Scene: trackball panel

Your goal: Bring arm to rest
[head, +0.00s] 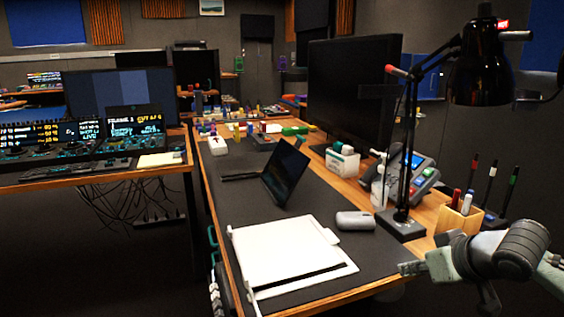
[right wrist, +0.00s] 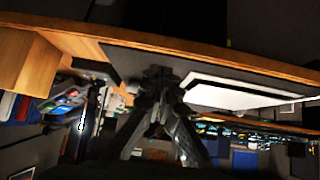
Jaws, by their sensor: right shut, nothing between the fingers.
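My right arm comes in from the lower right of the head view, its gripper (head: 412,268) off the desk's right edge, near the wooden pen holder. In the right wrist view the dark fingers (right wrist: 158,72) are closed together at the tips with nothing between them. Behind them that view shows the dark desk mat (right wrist: 125,62) and the white folder (right wrist: 235,93), apparently upside down. No object is held. My left gripper does not show in either view.
The desk holds a white folder (head: 285,252), a tablet (head: 286,172), a grey case (head: 355,220), a black lamp (head: 480,75), a keypad device with a screen (head: 412,170) and a pen holder (head: 458,219). A console desk (head: 90,177) stands at left. Dark floor lies between the desks.

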